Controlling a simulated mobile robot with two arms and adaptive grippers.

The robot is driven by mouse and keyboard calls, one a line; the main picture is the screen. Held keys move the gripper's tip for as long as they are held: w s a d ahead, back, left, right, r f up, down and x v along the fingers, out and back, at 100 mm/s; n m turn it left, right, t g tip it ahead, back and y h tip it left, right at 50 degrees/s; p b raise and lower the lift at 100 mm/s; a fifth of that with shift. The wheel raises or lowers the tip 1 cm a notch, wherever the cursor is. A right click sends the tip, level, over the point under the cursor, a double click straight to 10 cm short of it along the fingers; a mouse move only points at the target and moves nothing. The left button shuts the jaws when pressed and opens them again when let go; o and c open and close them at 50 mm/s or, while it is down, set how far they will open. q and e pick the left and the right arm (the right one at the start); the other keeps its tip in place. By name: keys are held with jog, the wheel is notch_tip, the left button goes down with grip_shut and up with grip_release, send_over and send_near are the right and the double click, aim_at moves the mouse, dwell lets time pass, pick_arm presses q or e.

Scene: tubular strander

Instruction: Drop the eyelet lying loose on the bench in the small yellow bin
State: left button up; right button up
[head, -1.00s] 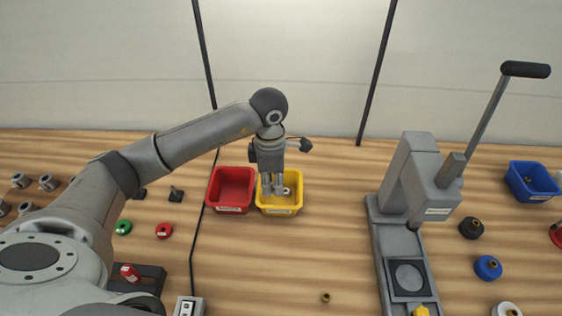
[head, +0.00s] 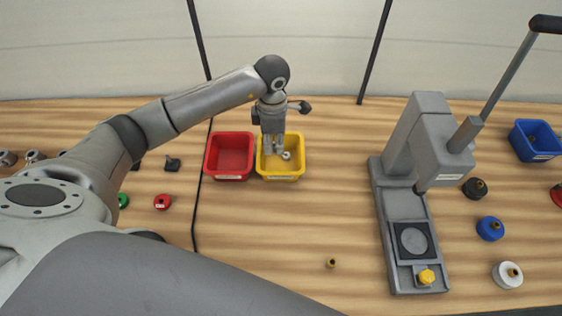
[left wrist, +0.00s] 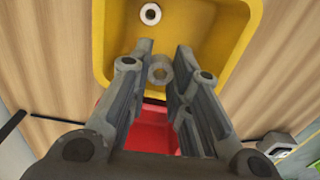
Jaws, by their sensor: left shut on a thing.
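My left gripper (head: 272,151) points down inside the outline of the small yellow bin (head: 281,177). In the left wrist view the fingers (left wrist: 160,75) are shut on a grey ring-shaped eyelet (left wrist: 160,69), held near the fingertips with the yellow bin (left wrist: 103,45) beyond it. A second pale ring (left wrist: 150,13) lies in the bin, and it also shows in the head view (head: 286,155). The held eyelet cannot be made out clearly in the head view. My right gripper is not in view.
A red bin (head: 229,177) stands directly left of the yellow one. A small brass piece (head: 331,263) lies on the front of the bench. A grey lever press (head: 432,150) stands to the right, with a blue bin (head: 537,155) and several knobbed parts beyond it.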

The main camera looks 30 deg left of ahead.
pick_arm(q)
jog(key=shift+d+f, duration=0.1)
jog(key=shift+f, duration=0.1)
jog(key=o, duration=0.8)
jog(key=shift+o, duration=0.2)
notch_tip(320, 180, up, 12)
dwell(0.4)
